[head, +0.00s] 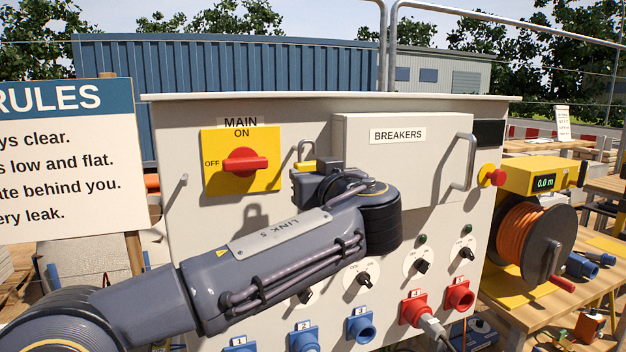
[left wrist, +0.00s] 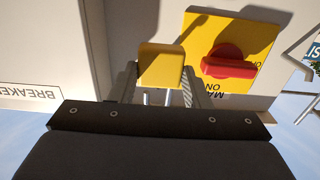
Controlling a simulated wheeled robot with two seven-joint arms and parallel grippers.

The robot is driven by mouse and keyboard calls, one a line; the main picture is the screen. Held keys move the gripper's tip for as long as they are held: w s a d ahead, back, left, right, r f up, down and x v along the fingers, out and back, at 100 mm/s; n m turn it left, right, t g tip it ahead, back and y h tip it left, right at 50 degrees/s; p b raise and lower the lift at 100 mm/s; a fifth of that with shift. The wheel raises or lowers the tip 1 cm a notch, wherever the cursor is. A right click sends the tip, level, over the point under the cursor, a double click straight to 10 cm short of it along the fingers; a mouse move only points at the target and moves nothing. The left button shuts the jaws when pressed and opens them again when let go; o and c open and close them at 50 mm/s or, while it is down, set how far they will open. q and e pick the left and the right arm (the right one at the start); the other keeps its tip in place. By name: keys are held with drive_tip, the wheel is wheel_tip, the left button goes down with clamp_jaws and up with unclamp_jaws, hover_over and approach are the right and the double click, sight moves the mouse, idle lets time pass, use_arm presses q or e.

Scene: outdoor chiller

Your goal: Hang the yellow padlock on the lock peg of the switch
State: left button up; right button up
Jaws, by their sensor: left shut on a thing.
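The yellow padlock (head: 303,168) is held upright, its metal shackle upward, just right of the switch in the head view. My left gripper (head: 312,168) is shut on the padlock body; in the left wrist view its two fingers (left wrist: 159,82) flank the yellow padlock (left wrist: 161,64). The switch is a yellow plate (head: 268,145) with a red handle (head: 245,162) lying horizontal, pointing to OFF. It also shows upside down in the left wrist view (left wrist: 255,35). A short grey peg (head: 179,185) sticks out of the panel left of the switch. My right gripper is out of view.
The raised breaker box (head: 390,160) with a metal handle (head: 464,162) stands right of the padlock. Several knobs and blue and red sockets fill the lower panel. A rules sign (head: 65,155) stands at left; an orange cable reel (head: 525,240) at right.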

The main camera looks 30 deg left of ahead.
sight(304, 170)
use_arm(q)
drive_tip(key=shift+a, duration=0.1)
drive_tip(key=shift+x, duration=2.2)
drive_tip(key=shift+b, duration=0.35)
drive_tip(key=shift+f+b, duration=0.55)
drive_tip(key=shift+b, duration=0.3)
drive_tip(key=o, duration=1.9)
drive_tip(key=shift+o, duration=0.2)
drive_tip(key=shift+f, duration=0.15)
